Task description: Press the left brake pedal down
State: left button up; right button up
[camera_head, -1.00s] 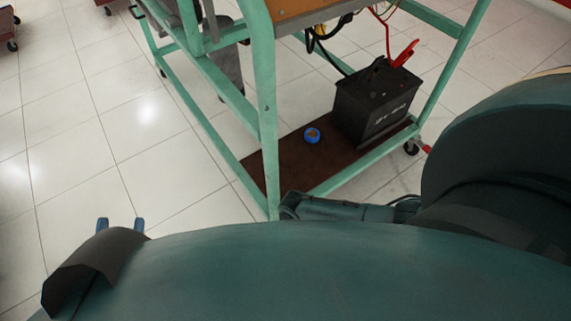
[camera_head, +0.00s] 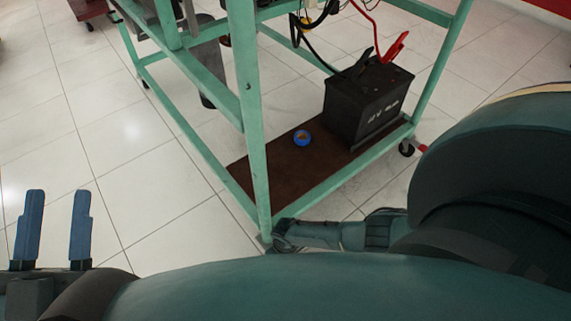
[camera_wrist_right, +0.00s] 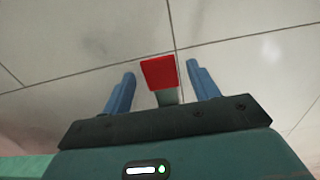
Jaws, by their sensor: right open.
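A flat red pedal (camera_wrist_right: 158,74) on a pale stem shows in the right wrist view. It lies between the two blue fingers of my right gripper (camera_wrist_right: 160,68), with gaps on both sides. I cannot tell how deep it sits or whether anything touches it. In the head view my right wrist (camera_head: 290,236) is low by the foot of the green stand's near leg (camera_head: 252,120), and its fingers and this pedal are hidden. My left gripper (camera_head: 57,192) is open and empty at the left, over bare floor.
The stand's brown base shelf (camera_head: 270,170) carries a black battery (camera_head: 368,103) and a blue tape roll (camera_head: 302,138). Another caster (camera_head: 407,148) with a red pedal (camera_head: 421,148) is at the right corner.

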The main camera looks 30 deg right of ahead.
jog(key=shift+c, duration=0.2)
grip_shut()
dwell(0.4)
